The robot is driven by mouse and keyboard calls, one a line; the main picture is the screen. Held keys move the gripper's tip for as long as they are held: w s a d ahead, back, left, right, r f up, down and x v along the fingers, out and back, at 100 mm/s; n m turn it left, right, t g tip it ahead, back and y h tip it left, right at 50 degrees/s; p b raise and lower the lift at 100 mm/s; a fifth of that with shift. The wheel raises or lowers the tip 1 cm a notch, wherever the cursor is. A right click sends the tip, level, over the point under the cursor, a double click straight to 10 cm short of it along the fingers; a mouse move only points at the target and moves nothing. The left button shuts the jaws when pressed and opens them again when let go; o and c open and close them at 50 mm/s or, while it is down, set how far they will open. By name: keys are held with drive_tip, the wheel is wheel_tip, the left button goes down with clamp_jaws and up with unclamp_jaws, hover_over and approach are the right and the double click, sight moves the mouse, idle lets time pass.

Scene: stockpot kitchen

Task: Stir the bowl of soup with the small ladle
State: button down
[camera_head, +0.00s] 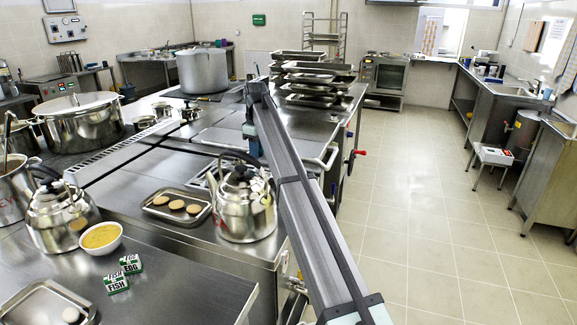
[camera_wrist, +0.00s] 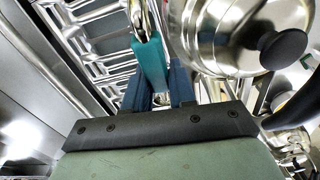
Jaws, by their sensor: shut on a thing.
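The bowl of soup (camera_head: 101,238) is a white bowl with yellow-orange soup, standing on the steel counter at the lower left in the head view. In the wrist view, my gripper (camera_wrist: 158,86) has its blue fingers shut on a teal handle with a shiny metal part beyond it. I take this to be the small ladle (camera_wrist: 150,60); its scoop is not clearly visible. The bowl does not show clearly in the wrist view.
Two steel kettles (camera_head: 243,204) (camera_head: 58,215) stand on the counters, one right beside the bowl. A tray of round patties (camera_head: 176,206), two small green-and-white boxes (camera_head: 124,273) and another tray (camera_head: 48,304) are nearby. A steel lidded vessel (camera_wrist: 225,45) is close in the wrist view.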

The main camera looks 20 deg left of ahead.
drive_tip(key=s+a+r+n, duration=0.2)
drive_tip(key=s+a, duration=0.1)
drive_tip(key=a, duration=0.4)
drive_tip(key=s+a+r+n+h, duration=0.1)
drive_tip(key=s+a+r+n, duration=0.1)
drive_tip(key=a, duration=0.6)
drive_tip(key=s+a+r+n, duration=0.2)
drive_tip(key=s+a+n, duration=0.1)
drive_tip(key=a, duration=0.4)
drive_tip(key=s+a+f+n+t, duration=0.1)
drive_tip(key=s+a+f+n, duration=0.2)
drive_tip(key=s, duration=0.6)
drive_tip(key=s+a+f+n+t, duration=0.1)
drive_tip(key=s+a+f+n, duration=0.2)
drive_tip(key=s+a+n, duration=0.2)
drive_tip(key=s+a+f+n+t+y, duration=0.1)
drive_tip(key=s+a+f+n, duration=0.2)
drive_tip(key=s, duration=1)
drive_tip(key=a+n, duration=0.2)
drive_tip(key=a, duration=0.2)
drive_tip(key=shift+f+t, duration=0.3)
drive_tip(key=shift+f, duration=0.15)
drive_tip(key=shift+f, duration=3.9)
drive_tip(key=shift+d, duration=0.1)
